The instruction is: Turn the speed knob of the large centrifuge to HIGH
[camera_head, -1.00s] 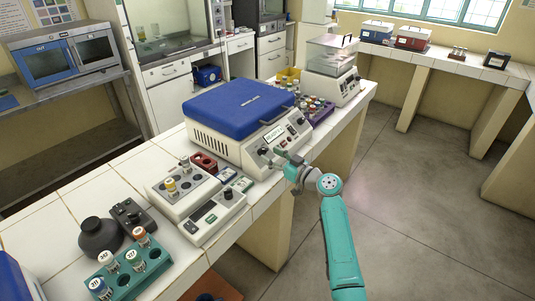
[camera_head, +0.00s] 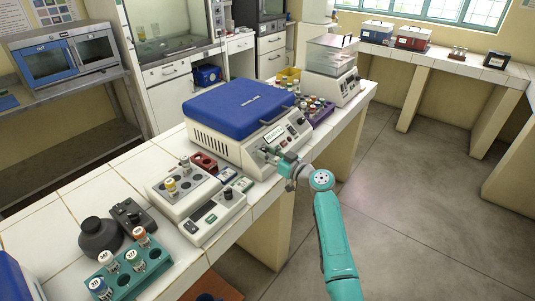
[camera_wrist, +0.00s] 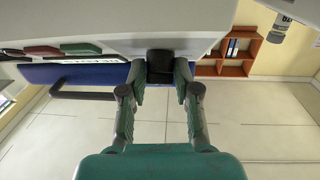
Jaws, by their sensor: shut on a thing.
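The large centrifuge (camera_head: 235,112) has a blue lid and a white body, and stands on the white tiled bench. Its front panel has a small display (camera_head: 274,134) and controls. My gripper (camera_head: 270,152) is at the lower left of that panel. In the wrist view, my gripper (camera_wrist: 160,72) is shut on a dark knob (camera_wrist: 160,62) on the white panel, a finger on each side. The knob is hidden behind the gripper in the head view, and its marks cannot be read.
A smaller device with tube wells (camera_head: 197,190) stands on the bench left of my gripper. A teal tube rack (camera_head: 128,272) is at the front left. A clear-lidded machine (camera_head: 332,72) stands beyond the centrifuge. The floor right of the bench is clear.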

